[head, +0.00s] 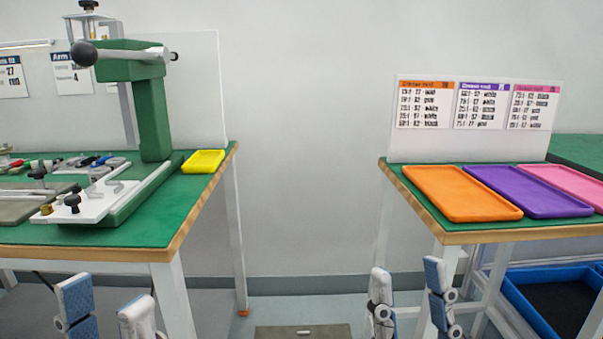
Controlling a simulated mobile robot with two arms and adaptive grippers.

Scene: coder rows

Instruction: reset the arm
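My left gripper (108,312) shows at the bottom left, below the front edge of the left table, with its two fingers apart and nothing seen between them. My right gripper (409,295) shows at the bottom, in front of the right table's left leg, with its fingers apart and empty. Both grippers are cut off by the lower picture edge. A green machine (153,120) stands upright on the left table, with an arm at its top that ends in a dark ball knob (84,54). Neither gripper touches it.
The left table (150,236) also holds small tools and a yellow tray (204,161). The right table (400,180) bears orange (460,194), purple (528,191) and pink (570,184) trays. A blue bin (520,305) sits below it.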

